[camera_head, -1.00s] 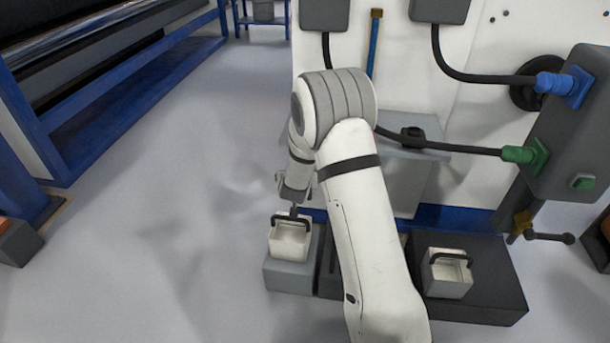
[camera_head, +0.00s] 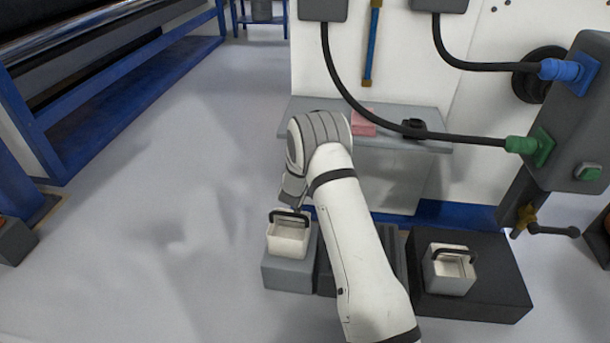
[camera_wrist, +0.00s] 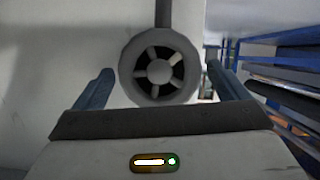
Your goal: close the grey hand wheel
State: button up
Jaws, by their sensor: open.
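The grey hand wheel (camera_wrist: 159,70) shows in the wrist view. It is round with a thick rim, several spokes and a central hub, and a grey pipe or stem rises above it against a pale wall. My gripper (camera_wrist: 159,72) is open and empty, with one blue-grey finger to each side of the wheel in the picture. Whether the fingers reach the wheel's depth I cannot tell.
A grey shelf (camera_head: 300,118) holds a pink block (camera_head: 363,122). Cables run to a grey box (camera_head: 565,135). Floor at left is open.

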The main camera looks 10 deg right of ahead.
jog(key=shift+w, duration=0.1)
jog(key=c, duration=1)
jog(key=shift+o, duration=0.2)
jog(key=shift+d, duration=0.1)
jog(key=m+y, duration=0.2)
jog(key=shift+d+m+t+b, duration=0.15)
jog(key=shift+m+t+b, duration=0.2)
jog(key=shift+m+t, duration=0.05)
jog(key=m+y, duration=0.1)
jog(key=m+t, duration=0.1)
jog(key=m, duration=0.1)
jog(key=shift+d+f+y, duration=0.15)
jog(key=shift+d+y, duration=0.05)
jog(key=shift+y, duration=0.2)
jog(key=shift+m, duration=0.3)
jog(key=o, duration=1)
jog(key=shift+c, duration=0.2)
